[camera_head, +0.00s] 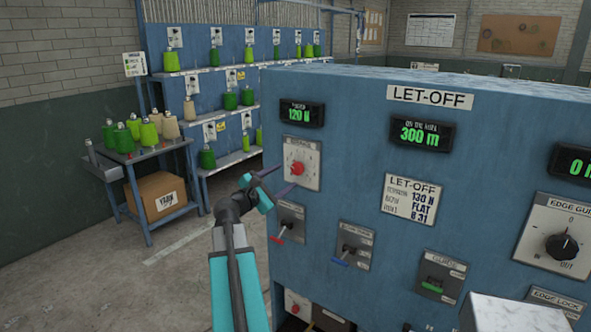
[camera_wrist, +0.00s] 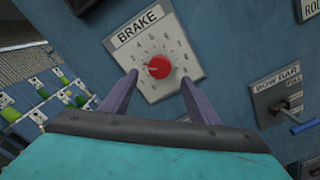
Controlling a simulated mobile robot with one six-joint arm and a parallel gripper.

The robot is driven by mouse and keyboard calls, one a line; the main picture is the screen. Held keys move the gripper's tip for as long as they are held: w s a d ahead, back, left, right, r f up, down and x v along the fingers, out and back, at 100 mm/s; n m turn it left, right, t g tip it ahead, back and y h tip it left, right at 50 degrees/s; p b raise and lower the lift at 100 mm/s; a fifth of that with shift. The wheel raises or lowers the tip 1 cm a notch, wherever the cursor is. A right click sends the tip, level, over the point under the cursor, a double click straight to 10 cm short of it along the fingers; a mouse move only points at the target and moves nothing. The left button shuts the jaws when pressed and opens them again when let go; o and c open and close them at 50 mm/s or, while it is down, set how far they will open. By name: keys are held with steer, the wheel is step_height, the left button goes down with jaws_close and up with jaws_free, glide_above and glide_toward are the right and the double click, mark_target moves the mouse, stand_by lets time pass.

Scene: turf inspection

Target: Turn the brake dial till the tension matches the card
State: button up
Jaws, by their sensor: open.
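The brake dial is a red knob (camera_head: 297,168) on a pale plate with a ring of numbers, on the blue let-off cabinet (camera_head: 350,100). In the wrist view the red knob (camera_wrist: 159,67) sits between and beyond my fingers, under the word BRAKE. My gripper (camera_head: 273,180) is open just in front of the plate, its purple fingers apart; I see no contact with the knob. The tension display (camera_head: 302,113) above reads 120 N in green. The let-off card (camera_head: 411,200) shows 130 N, FLAT and B 31.
Below the dial are a red-handled lever (camera_head: 280,238), a blue-handled lever (camera_head: 342,260) and a green switch (camera_head: 433,284). A black edge guide knob (camera_head: 562,246) is at right. Another display (camera_head: 421,134) reads 300 m. A yarn cart (camera_head: 150,155) and shelves stand at left.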

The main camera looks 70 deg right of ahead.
mark_target(295, 171)
steer(key=p+x, duration=0.1)
steer(key=x, duration=0.7)
steer(key=shift+d+p, duration=0.1)
steer(key=shift+p, duration=0.25)
steer(key=c, duration=1)
